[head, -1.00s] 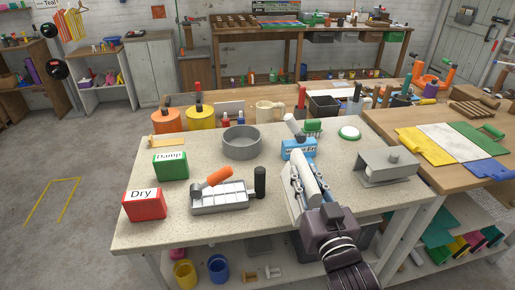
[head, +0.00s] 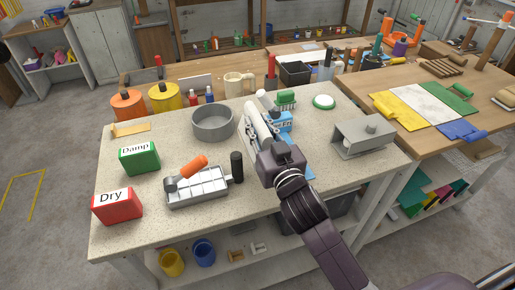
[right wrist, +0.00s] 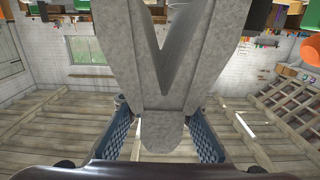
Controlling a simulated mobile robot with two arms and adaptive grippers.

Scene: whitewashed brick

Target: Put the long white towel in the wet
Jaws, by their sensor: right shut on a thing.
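A long white piece (head: 258,122), which looks like the towel, stands out from my right gripper (head: 262,138) over the back middle of the speckled table. The gripper is shut on it. In the right wrist view the pale, V-notched piece (right wrist: 172,115) sits between the blue finger pads. A blue box (head: 281,121) is just right of the gripper, partly hidden by it; its label is not readable now. The green Damp box (head: 139,158) and red Dry box (head: 117,206) stand at the table's left. My left gripper is not in view.
A grey round pan (head: 212,123), a grey tray (head: 198,190) with an orange-handled roller and a black cylinder (head: 237,167) stand left of my arm. A grey metal block (head: 363,137) stands to the right. Yellow, white and green panels lie on the right-hand wooden table (head: 410,148).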

